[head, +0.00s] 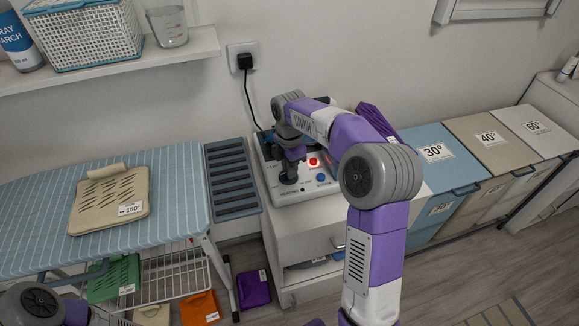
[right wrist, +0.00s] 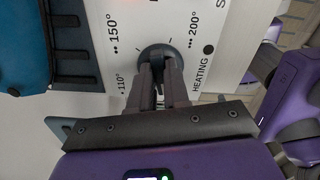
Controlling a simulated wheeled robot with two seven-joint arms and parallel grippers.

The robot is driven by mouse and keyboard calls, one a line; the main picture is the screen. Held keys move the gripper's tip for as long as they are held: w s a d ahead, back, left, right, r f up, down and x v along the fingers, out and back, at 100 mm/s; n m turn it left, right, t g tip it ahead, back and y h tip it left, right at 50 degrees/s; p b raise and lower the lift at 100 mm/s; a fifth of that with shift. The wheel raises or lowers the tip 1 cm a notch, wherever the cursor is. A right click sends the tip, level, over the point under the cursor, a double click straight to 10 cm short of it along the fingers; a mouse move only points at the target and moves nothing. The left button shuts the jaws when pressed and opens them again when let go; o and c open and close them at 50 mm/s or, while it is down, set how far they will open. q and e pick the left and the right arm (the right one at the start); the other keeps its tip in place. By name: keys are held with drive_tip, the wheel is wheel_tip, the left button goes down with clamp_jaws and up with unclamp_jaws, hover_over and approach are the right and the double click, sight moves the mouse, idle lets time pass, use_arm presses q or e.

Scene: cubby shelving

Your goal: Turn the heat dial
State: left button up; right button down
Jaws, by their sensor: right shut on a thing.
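The heat dial (right wrist: 162,49) is a dark round knob on a white panel (right wrist: 225,30) in the right wrist view. Marks 110°, 150° and 200° stand around it, with the word HEATING at its right. My right gripper (right wrist: 161,66) is shut on the dial, its two fingers at either side of the knob's grip. The fingers hide part of the knob, so its exact setting is unclear. In the head view the white control unit (head: 292,195) stands on a cabinet, with my right gripper (head: 289,176) pointing down onto it. My left gripper is outside the views.
The unit also has a red button (head: 314,162) and a blue button (head: 321,178). An ironing board (head: 50,215) with a beige pad (head: 112,200) is at the left. A dark slotted rack (head: 232,180) stands beside the unit. Lidded bins (head: 440,175) line the right.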

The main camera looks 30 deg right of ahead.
drive_tip(key=shift+s+r+m+p, duration=0.1)
drive_tip(key=shift+r+m+p, duration=0.1)
drive_tip(key=shift+m+p, duration=1.2)
drive_tip(key=m+p, duration=0.2)
drive_tip(key=shift+m, duration=0.3)
drive_tip(key=m+p, duration=0.2)
drive_tip(key=shift+m, duration=0.4)
drive_tip(key=m+p, duration=0.2)
drive_tip(key=m, duration=0.1)
drive_tip(key=shift+s+a+f+m, duration=0.1)
drive_tip(key=shift+m, duration=0.2)
drive_tip(key=m+p, duration=0.1)
drive_tip(key=m, duration=0.2)
drive_tip(key=shift+m+p, duration=0.3)
drive_tip(key=shift+p, duration=0.05)
drive_tip(key=m+p, duration=0.2)
drive_tip(key=m, duration=0.2)
drive_tip(key=shift+a+m, duration=0.15)
drive_tip(key=shift+m, duration=0.15)
drive_tip(key=m+p, duration=0.1)
drive_tip(key=m, duration=0.3)
drive_tip(key=shift+p, duration=0.3)
drive_tip(key=shift+m+p, duration=0.65)
drive_tip(key=shift+m, duration=1.05)
drive_tip(key=shift+f+m, duration=0.1)
drive_tip(key=shift+m, duration=0.2)
